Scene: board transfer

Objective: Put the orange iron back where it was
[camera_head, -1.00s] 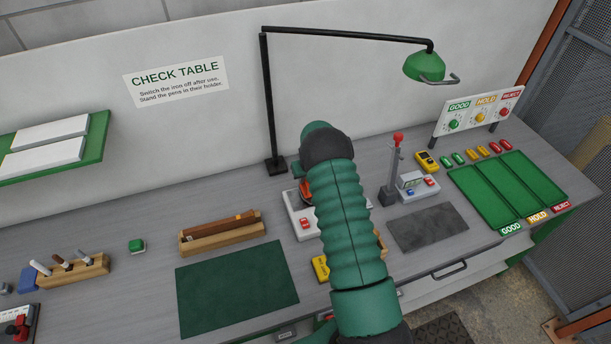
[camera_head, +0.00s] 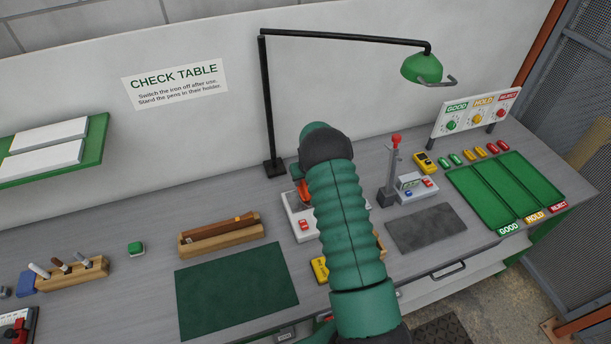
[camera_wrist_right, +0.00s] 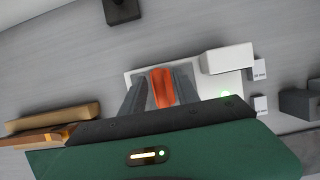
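The orange iron (camera_wrist_right: 162,88) stands between the two grey fingers of my right gripper (camera_wrist_right: 160,76) in the right wrist view. The fingers lie close on both its sides; whether they press on it cannot be told. Behind it is a white base (camera_wrist_right: 139,80), with a green light at its right part. In the head view a bit of the orange iron (camera_head: 303,190) shows left of my right forearm, above the white base (camera_head: 292,212) with a red switch (camera_head: 304,225). My forearm hides most of the gripper and base. My left gripper is not in view.
A black lamp post (camera_head: 268,105) stands just behind the base. A wooden tray (camera_head: 222,242) and a green mat (camera_head: 238,290) lie to the left. A stand with a red knob (camera_head: 396,140) and a grey mat (camera_head: 426,228) are to the right.

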